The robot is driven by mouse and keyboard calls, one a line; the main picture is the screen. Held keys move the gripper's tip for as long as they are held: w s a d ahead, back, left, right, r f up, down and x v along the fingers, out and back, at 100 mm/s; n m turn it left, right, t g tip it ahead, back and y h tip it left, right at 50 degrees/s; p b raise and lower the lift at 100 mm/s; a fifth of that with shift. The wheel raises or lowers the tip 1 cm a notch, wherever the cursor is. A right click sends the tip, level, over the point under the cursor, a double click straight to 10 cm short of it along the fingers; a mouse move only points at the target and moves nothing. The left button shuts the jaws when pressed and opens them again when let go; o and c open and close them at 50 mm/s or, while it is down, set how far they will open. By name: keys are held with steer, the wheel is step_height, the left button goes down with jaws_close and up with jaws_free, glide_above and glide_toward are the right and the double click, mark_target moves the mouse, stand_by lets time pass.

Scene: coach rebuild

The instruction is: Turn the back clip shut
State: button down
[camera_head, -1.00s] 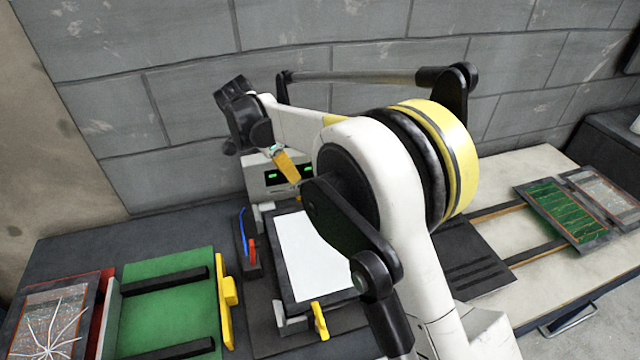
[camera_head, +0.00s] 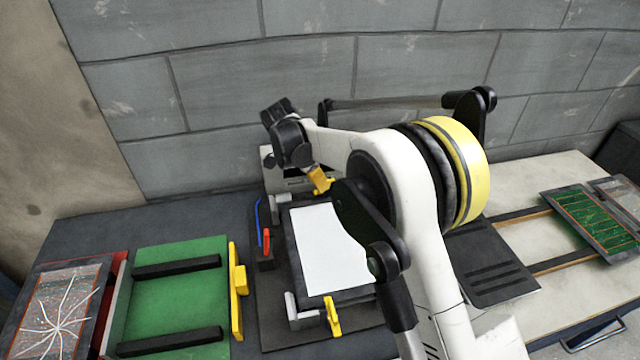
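A dark-framed white panel (camera_head: 325,252) lies flat on a dark base. A yellow front clip (camera_head: 333,316) stands at its near edge beside a grey bracket. A grey back bracket (camera_head: 280,206) stands at its far left corner. My gripper (camera_head: 319,181) reaches down over the panel's far edge from the left. A small yellow piece (camera_head: 328,187) shows at its tip and looks like the back clip. Its outline merges with the yellow part above it, so I cannot tell contact or its exact angle. The finger gap is not readable.
A pale box (camera_head: 270,165) stands behind the panel against the block wall. A small rack with a red and a blue tool (camera_head: 264,240) stands left of the panel. A green tray with black bars (camera_head: 180,290) is further left. A circuit board (camera_head: 590,225) lies on rails at right.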

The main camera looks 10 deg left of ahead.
steer(key=shift+s+d+n, duration=0.1)
steer(key=shift+n, duration=0.2)
steer(key=n, duration=0.2)
steer(key=n+y, duration=0.1)
steer(key=shift+s+d+t+p, duration=0.2)
steer(key=shift+d+t+p, duration=0.1)
steer(key=shift+t, duration=0.1)
steer(key=n, duration=0.2)
steer(key=n+y, duration=0.1)
steer(key=shift+s+d+n+t, duration=0.15)
steer(key=shift+d+n+t, duration=0.15)
steer(key=n+y, duration=0.1)
steer(key=n, duration=0.1)
steer(key=d+n+y, duration=0.1)
steer(key=n, duration=0.1)
steer(key=shift+p, duration=0.3)
steer(key=shift+d+n+y, duration=0.2)
steer(key=shift+n+y, duration=0.3)
steer(key=shift+n, duration=1.2)
steer(key=c, duration=1.5)
jaws_free()
steer(key=shift+c, duration=0.2)
